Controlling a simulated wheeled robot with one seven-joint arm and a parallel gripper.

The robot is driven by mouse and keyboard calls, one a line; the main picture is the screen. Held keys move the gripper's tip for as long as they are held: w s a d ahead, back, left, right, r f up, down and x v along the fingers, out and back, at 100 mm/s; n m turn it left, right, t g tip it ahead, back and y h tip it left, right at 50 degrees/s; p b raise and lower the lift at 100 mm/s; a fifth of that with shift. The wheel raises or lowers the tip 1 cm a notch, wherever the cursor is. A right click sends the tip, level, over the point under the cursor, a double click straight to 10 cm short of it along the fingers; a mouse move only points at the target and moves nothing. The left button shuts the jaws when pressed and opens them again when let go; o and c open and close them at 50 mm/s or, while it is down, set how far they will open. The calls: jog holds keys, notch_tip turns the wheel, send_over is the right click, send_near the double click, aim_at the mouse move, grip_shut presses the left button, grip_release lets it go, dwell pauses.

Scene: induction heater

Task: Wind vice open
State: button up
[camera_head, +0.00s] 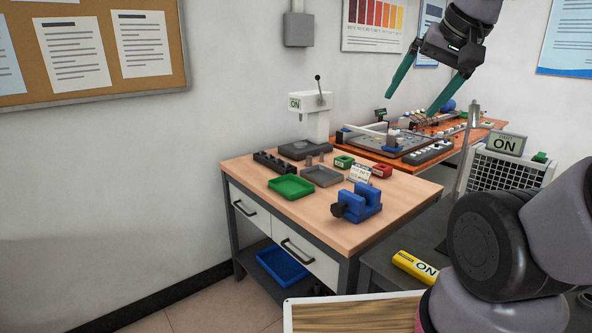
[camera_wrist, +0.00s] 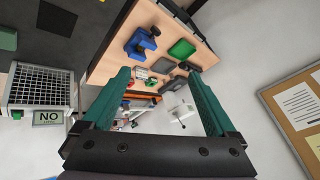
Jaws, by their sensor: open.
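The blue vice (camera_head: 360,203) sits near the front right edge of the wooden workbench, with a dark handle knob (camera_head: 338,210) on its left end. It also shows in the wrist view (camera_wrist: 140,43), at the upper middle. My gripper (camera_head: 412,104) is up in the air at the upper right, above and behind the vice and well apart from it. Its two teal fingers are spread wide with nothing between them. The wrist view shows the same open fingers (camera_wrist: 165,95) framing the bench.
The workbench (camera_head: 300,216) also holds a green tray (camera_head: 291,187), a grey tray (camera_head: 321,176), a small press (camera_head: 310,120) and red and green blocks. An orange second table (camera_head: 480,133) stands behind. A cage-fronted unit with an ON sign (camera_head: 508,144) is at right.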

jog(key=w+f+n+g+h, duration=0.4)
jog(key=w+f+g, duration=0.2)
jog(key=w+f, duration=0.3)
jog(key=n+t+h, duration=1.1)
jog(key=n+h, duration=0.1)
jog(key=n, duration=0.6)
send_near(335, 211)
jog(key=shift+y, duration=0.3)
jog(key=x, duration=1.1)
jog(key=shift+s+d+r, duration=0.1)
jog(key=shift+s+r, duration=0.05)
jog(key=shift+r, duration=0.05)
jog(key=c, duration=1.4)
